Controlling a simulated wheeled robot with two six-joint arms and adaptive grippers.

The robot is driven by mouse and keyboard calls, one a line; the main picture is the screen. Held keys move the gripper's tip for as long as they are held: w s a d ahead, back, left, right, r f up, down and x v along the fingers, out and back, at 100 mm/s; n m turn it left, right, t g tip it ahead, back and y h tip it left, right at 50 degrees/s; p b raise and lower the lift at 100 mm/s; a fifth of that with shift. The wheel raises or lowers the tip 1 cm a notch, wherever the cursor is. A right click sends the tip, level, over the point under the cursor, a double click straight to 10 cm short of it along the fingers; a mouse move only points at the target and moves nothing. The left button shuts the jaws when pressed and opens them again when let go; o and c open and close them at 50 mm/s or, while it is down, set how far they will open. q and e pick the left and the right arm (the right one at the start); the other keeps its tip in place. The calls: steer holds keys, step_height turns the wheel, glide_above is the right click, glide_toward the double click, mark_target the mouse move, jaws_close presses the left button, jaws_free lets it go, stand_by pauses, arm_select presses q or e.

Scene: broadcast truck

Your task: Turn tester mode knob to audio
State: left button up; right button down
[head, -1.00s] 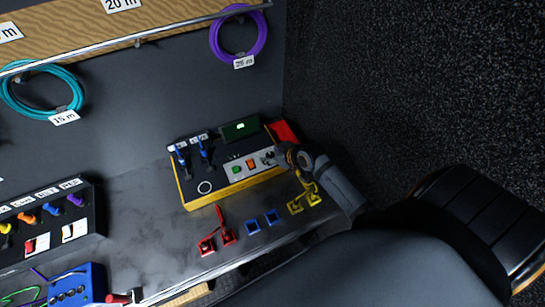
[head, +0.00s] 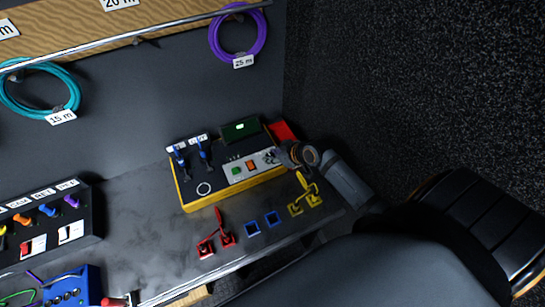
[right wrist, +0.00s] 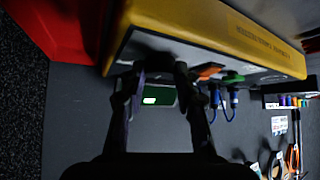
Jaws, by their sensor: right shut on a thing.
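The tester (head: 188,203) is a yellow case with a dark top on the bench. It has a small green screen (head: 240,129) at the back, green and orange buttons, and blue plugs at its left end. My right gripper (head: 275,157) is at the right end of the tester's light control strip, its fingers shut on what seems to be the mode knob. The fingers hide the knob and its pointer. In the right wrist view, the fingers (right wrist: 160,72) reach to the face of the yellow tester (right wrist: 215,22). My left gripper is not in view.
Red (head: 228,240), blue (head: 252,228) and yellow (head: 296,209) sockets or clips lie along the bench front. A switch panel (head: 45,220) and a blue box (head: 75,286) stand at left. A red piece (head: 282,130) is behind the tester. A dark wall closes the right side.

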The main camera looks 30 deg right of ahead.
mark_target(273, 155)
steer(key=n+g+y+b, duration=0.1)
steer(key=n+b, duration=0.1)
steer(key=b, duration=0.1)
steer(key=n+g+y+b, duration=0.1)
steer(key=n+y+b, duration=0.1)
steer(key=n+b, duration=0.1)
steer(key=n+g+y+b, duration=0.1)
steer(key=n+g+b, duration=0.1)
steer(key=b, duration=0.2)
steer(key=shift+w+d+f+n, duration=0.3)
steer(key=shift+w+n, duration=0.05)
steer(key=shift+n, duration=0.05)
steer(key=shift+r+n+g+y+b, duration=0.2)
steer(key=shift+n+g+y+b, duration=0.4)
steer(key=shift+n+g+b, duration=0.7)
steer(key=shift+t+b, duration=0.3)
steer(key=shift+b, duration=0.25)
steer(key=c, duration=1)
jaws_free()
steer(key=shift+r, duration=0.1)
step_height(273, 155, up, 10)
steer(key=shift+f, duration=0.1)
